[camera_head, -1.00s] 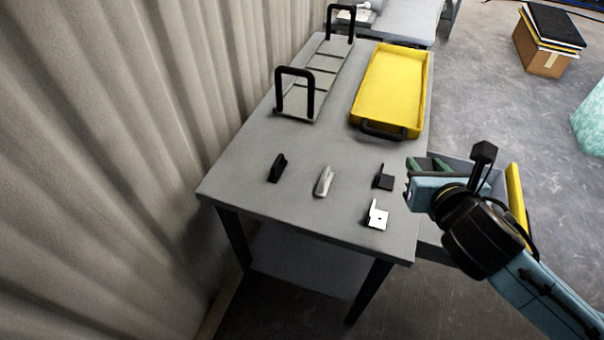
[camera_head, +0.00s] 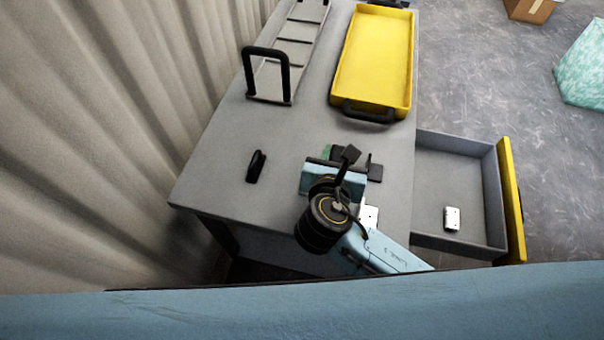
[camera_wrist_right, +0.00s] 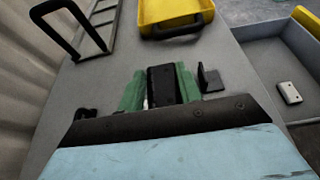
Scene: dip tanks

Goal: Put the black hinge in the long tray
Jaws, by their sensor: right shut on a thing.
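My right gripper (camera_head: 336,154) is over the near part of the table, its green fingers shut on a black flat block, which I take as the black hinge (camera_wrist_right: 161,84). In the wrist view the block stands between the fingers (camera_wrist_right: 160,92). In the head view it is mostly behind the gripper. A narrow grey tray with crossbars and tall black handles (camera_head: 293,50) lies at the back left. A wider yellow tray (camera_head: 347,88) lies right of it; both look empty. Which one is the long tray I cannot tell for certain. My left gripper is out of view.
A black L-shaped bracket (camera_head: 375,172) is close right of the gripper, a white bracket (camera_head: 369,215) nearer the front. A small black piece (camera_head: 256,166) stands to the left. An open drawer (camera_head: 440,160) holds a silver hinge (camera_head: 452,218). A corrugated wall (camera_head: 110,130) borders the left.

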